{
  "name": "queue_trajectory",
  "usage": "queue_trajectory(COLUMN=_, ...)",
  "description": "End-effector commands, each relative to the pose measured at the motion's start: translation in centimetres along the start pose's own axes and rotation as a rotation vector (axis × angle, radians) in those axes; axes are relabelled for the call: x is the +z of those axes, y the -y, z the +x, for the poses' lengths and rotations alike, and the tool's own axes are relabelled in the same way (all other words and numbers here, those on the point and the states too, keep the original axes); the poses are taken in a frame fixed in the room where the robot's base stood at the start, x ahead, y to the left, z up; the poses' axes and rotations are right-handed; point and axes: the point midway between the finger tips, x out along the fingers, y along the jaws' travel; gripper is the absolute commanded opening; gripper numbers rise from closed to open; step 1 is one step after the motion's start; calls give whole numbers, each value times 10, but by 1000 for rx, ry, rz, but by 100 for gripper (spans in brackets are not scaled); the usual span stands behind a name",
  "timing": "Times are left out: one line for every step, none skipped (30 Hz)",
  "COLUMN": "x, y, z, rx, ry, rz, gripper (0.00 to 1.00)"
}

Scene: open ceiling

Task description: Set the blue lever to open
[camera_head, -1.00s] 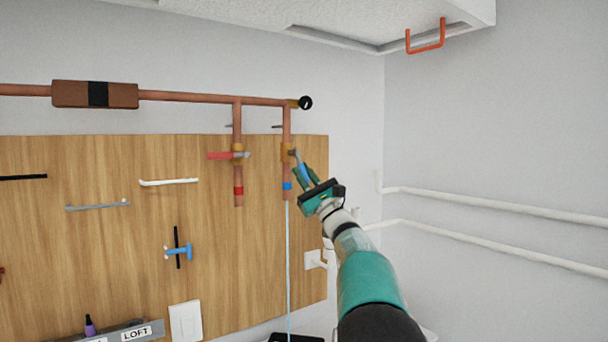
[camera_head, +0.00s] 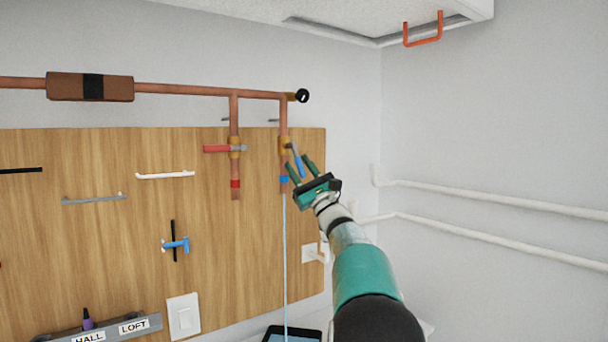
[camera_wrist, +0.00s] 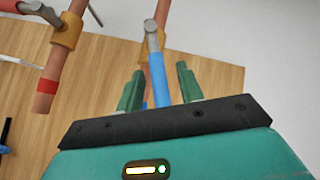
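The blue lever (camera_head: 299,165) hangs from the brass valve (camera_head: 284,146) on the right copper pipe, slanting down and slightly right in the head view. A blue band (camera_head: 284,180) marks that pipe. My gripper (camera_head: 301,166) is at the lever, with its two green fingers spread apart. In the wrist view the blue lever (camera_wrist: 158,78) lies between the fingertips of my gripper (camera_wrist: 159,80), with a visible gap on each side. The lever's lower end reaches toward the dark palm edge. A thin pale blue line (camera_head: 285,250) runs straight down below the pipe.
The red lever (camera_head: 217,148) points left on the neighbouring pipe. A horizontal copper pipe (camera_head: 195,91) runs above. The wooden board (camera_head: 80,280) behind carries hooks and a small blue-handled item (camera_head: 177,244). A dark tray (camera_head: 310,332) sits below. Space right of my arm is clear up to white pipes.

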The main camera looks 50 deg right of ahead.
Motion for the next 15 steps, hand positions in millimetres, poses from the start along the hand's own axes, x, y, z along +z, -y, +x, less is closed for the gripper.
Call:
queue_trajectory(x=0, y=0, z=-2, rx=0, ry=-1, rz=0, gripper=37)
queue_trajectory(x=0, y=0, z=-4, rx=-1, ry=-1, rz=-1, gripper=37)
queue_trajectory(x=0, y=1, z=-8, rx=-1, ry=-1, rz=-1, gripper=37)
queue_trajectory(x=0, y=1, z=-11, rx=0, ry=-1, rz=-1, gripper=37)
queue_trajectory(x=0, y=1, z=-15, rx=-1, ry=-2, rz=-1, gripper=37)
queue_trajectory(x=0, y=1, z=-22, rx=-1, ry=-3, rz=-1, gripper=37)
queue_trajectory(x=0, y=1, z=-28, rx=-1, ry=-2, rz=-1, gripper=37)
queue_trajectory(x=0, y=1, z=-34, rx=-2, ry=-4, rz=-1, gripper=37)
queue_trajectory(x=0, y=1, z=-43, rx=-2, ry=-4, rz=-1, gripper=37)
queue_trajectory(x=0, y=1, z=-50, rx=-2, ry=-3, rz=-1, gripper=37)
queue_trajectory(x=0, y=1, z=-56, rx=-2, ry=-4, rz=0, gripper=37)
queue_trajectory(x=0, y=1, z=-66, rx=-2, ry=-3, rz=0, gripper=37)
queue_trajectory(x=0, y=1, z=-72, rx=-2, ry=-4, rz=-1, gripper=37)
queue_trajectory(x=0, y=1, z=-79, rx=-2, ry=-3, rz=-1, gripper=37)
queue_trajectory(x=0, y=1, z=-88, rx=-2, ry=-3, rz=-1, gripper=37)
